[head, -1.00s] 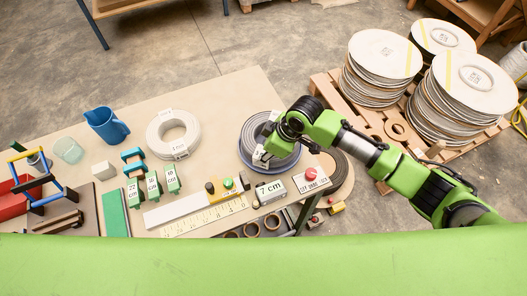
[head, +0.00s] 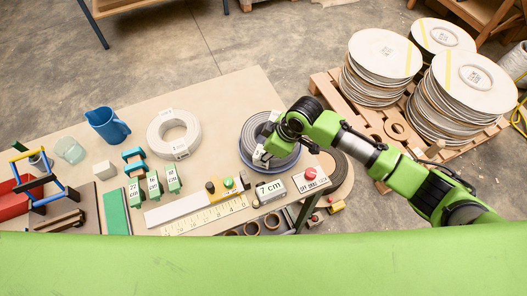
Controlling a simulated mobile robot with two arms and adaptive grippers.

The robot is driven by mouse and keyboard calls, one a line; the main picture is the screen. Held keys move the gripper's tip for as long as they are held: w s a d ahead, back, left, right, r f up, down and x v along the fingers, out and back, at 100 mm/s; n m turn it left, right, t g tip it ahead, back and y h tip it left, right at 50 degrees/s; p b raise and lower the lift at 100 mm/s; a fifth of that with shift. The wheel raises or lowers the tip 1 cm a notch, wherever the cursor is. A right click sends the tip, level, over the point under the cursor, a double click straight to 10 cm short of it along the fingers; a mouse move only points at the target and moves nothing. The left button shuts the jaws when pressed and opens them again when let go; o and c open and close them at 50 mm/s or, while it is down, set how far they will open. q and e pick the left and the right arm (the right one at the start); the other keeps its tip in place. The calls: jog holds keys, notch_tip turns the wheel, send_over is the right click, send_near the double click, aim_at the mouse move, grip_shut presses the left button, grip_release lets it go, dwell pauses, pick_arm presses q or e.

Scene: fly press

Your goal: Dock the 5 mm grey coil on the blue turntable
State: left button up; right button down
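A grey coil (head: 256,128) lies on the blue turntable (head: 247,160), whose blue rim shows beneath it at the right of the table. My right gripper (head: 262,158) is over the coil's right and front side; the wrist hides part of the coil, and the finger opening is too small to judge. A second, paler coil (head: 160,126) with small labels lies flat to the left of the turntable. My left gripper does not show.
A blue jug (head: 106,126), green-and-white centimetre blocks (head: 153,186), a yellow ruler (head: 205,214), a 7 cm block (head: 270,191) and a red-button box (head: 311,179) stand on the table (head: 215,110). Stacked reels (head: 383,55) sit on a pallet to the right.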

jog(key=shift+w+a+f+b, duration=0.1)
jog(key=shift+f+b, duration=0.2)
jog(key=shift+f, duration=0.05)
dwell(0.3)
jog(key=c, duration=1.9)
grip_release()
jog(key=shift+s+f, duration=0.1)
jog(key=shift+s, duration=0.15)
jog(key=shift+p+v, duration=0.9)
jog(key=shift+p, duration=0.15)
jog(key=p+v, duration=0.7)
jog(key=shift+w, duration=0.1)
jog(key=shift+d, duration=0.2)
jog(key=shift+p+v, duration=0.35)
jog(key=shift+v, duration=0.75)
